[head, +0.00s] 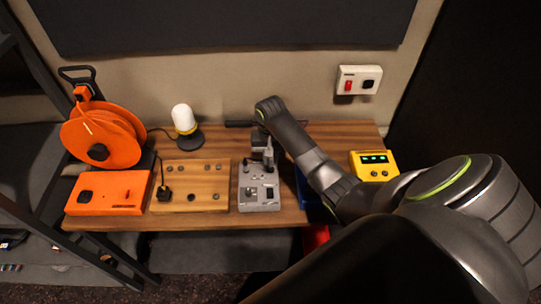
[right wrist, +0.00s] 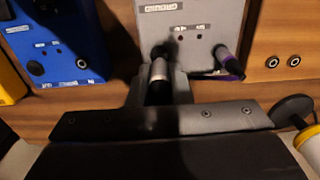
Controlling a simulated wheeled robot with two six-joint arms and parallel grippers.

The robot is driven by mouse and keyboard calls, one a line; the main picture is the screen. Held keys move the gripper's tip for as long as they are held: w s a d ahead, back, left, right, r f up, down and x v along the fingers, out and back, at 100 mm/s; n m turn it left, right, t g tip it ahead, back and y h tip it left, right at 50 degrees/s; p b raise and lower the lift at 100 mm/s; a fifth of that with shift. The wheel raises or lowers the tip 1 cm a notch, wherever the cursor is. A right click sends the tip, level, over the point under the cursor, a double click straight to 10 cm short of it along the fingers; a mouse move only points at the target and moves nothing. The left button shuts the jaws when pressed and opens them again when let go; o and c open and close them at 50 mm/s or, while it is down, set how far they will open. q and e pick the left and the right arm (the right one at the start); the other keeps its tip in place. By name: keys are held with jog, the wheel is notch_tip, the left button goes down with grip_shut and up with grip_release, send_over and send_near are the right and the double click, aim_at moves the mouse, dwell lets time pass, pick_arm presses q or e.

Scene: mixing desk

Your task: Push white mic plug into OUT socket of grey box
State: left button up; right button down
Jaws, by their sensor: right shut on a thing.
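The grey box (head: 259,196) stands on the wooden desk, left of my right forearm; it fills the top middle of the right wrist view (right wrist: 188,32). My right gripper (head: 264,157) is at the box's back edge. In the right wrist view, its jaws (right wrist: 158,84) are shut on a dark plug with a pale band, the white mic plug (right wrist: 158,70). The plug's front end is at the box's edge. I cannot tell if it is inside a socket, and the OUT label is not readable. A purple-banded plug (right wrist: 229,64) sits at the box beside it.
A blue box (right wrist: 50,45) and yellow box (head: 374,166) lie on the other side of my right arm. A wooden panel box (head: 190,172), orange box (head: 112,190), cable reel (head: 103,135) and white lamp (head: 183,118) stand to the left.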

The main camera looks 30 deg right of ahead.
jog(key=shift+f, duration=0.75)
dwell(0.4)
jog(key=shift+p, duration=0.45)
dwell(0.7)
jog(key=shift+p, duration=0.45)
jog(key=shift+p, duration=0.3)
dwell(0.5)
jog(key=shift+f, duration=0.25)
jog(key=c, duration=1.3)
grip_release()
